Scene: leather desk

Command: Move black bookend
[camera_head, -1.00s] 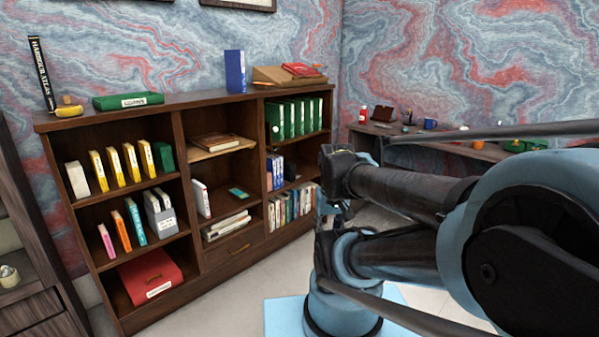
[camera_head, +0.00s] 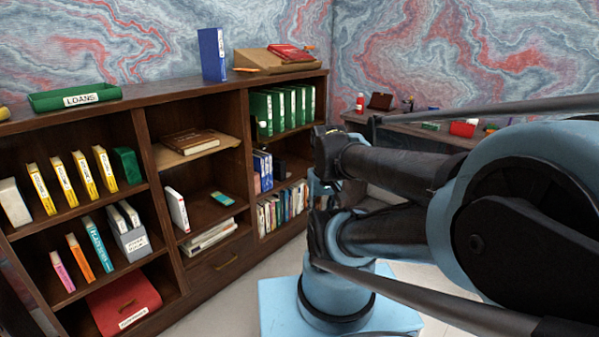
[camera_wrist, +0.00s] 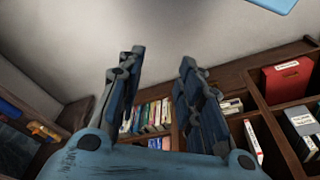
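A small dark block, likely the black bookend (camera_head: 280,170), sits on the middle shelf of the bookcase's right column. It is just right of the blue binders (camera_head: 262,168), and its shape is hard to make out in the shadow. My gripper shows in the wrist view (camera_wrist: 161,62) with its two fingers apart and nothing between them. In the head view my gripper is mostly hidden behind my arm, in front of the bookcase's right end. I cannot make out the bookend in the wrist view.
The wooden bookcase (camera_head: 222,262) fills the left, with green binders (camera_head: 285,108) above and a row of books (camera_head: 282,208) below. A red box (camera_head: 122,303) sits bottom left. A desk (camera_head: 425,136) stands behind my arm. Pale floor lies before the bookcase.

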